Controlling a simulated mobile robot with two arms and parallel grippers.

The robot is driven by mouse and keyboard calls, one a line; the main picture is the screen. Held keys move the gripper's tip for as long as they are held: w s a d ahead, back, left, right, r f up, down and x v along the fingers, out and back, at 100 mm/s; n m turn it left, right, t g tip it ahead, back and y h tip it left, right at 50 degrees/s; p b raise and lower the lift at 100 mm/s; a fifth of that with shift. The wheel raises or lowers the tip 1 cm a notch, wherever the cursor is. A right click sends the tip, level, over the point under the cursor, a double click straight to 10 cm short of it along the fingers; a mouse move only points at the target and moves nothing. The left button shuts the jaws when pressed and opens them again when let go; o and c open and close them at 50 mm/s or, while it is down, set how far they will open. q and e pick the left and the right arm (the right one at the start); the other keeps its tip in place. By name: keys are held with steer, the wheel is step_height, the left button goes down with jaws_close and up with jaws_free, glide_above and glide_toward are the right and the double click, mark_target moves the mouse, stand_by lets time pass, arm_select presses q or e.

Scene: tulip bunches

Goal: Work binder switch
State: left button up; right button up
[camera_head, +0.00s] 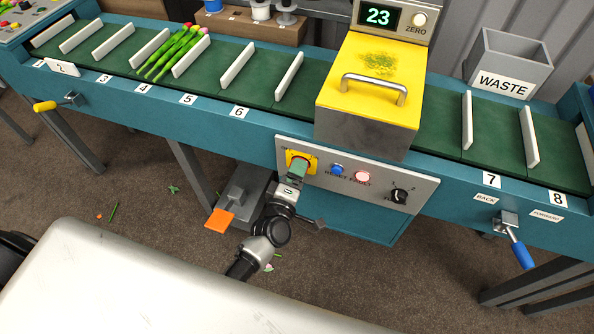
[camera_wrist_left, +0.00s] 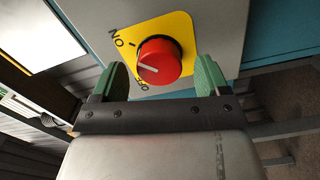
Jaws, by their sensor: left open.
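The binder switch is a red rotary knob (camera_wrist_left: 158,60) on a yellow plate (camera_wrist_left: 180,25) with a white pointer line. Lettering like "ON" shows turned around at the plate's upper left; a second label lower left is partly hidden. In the head view the yellow plate (camera_head: 291,156) sits on the grey control panel (camera_head: 430,192), and my gripper covers most of the knob. My left gripper (camera_head: 298,171) is right in front of it. In the left wrist view its two green fingers (camera_wrist_left: 161,78) are open, one on each side of the knob, with gaps visible. My right gripper is not in view.
A blue reset button (camera_head: 337,169), a lit fault button (camera_head: 363,176) and a black knob (camera_head: 400,196) are right of the switch. The yellow-topped binder cover (camera_head: 374,70) is above. A tulip bunch (camera_head: 174,55) lies on the green belt. An orange pedal (camera_head: 220,219) is below left.

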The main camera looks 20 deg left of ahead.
arm_select(q)
steer(key=s, duration=0.9)
steer(key=shift+s+a, duration=0.15)
steer(key=shift+s, duration=0.25)
steer(key=s+a+f+m+g+p, duration=0.1)
steer(key=s+f+m+g+p, duration=0.2)
steer(key=f, duration=0.4)
steer(key=s+f+m+g+h, duration=0.1)
steer(key=s+f+m+g, duration=0.25)
steer(key=s+f, duration=0.35)
steer(key=s+a+f+m+g+p, duration=0.1)
steer(key=s+f+m+g+p, duration=0.15)
steer(key=f+m, duration=0.4)
steer(key=s+a+f+m+g, duration=0.2)
steer(key=s+a+f+g, duration=0.1)
steer(key=s, duration=0.7)
steer(key=s+a+f+m+g+y+p, duration=0.1)
steer(key=s+f+g, duration=0.4)
steer(key=s, duration=0.5)
steer(key=shift+s+a+f+m+y+p, duration=0.3)
steer(key=shift+a+f+m, duration=0.4)
steer(key=shift+a+m, duration=0.35)
steer(key=shift+w+n, duration=0.1)
steer(key=shift+n, duration=0.15)
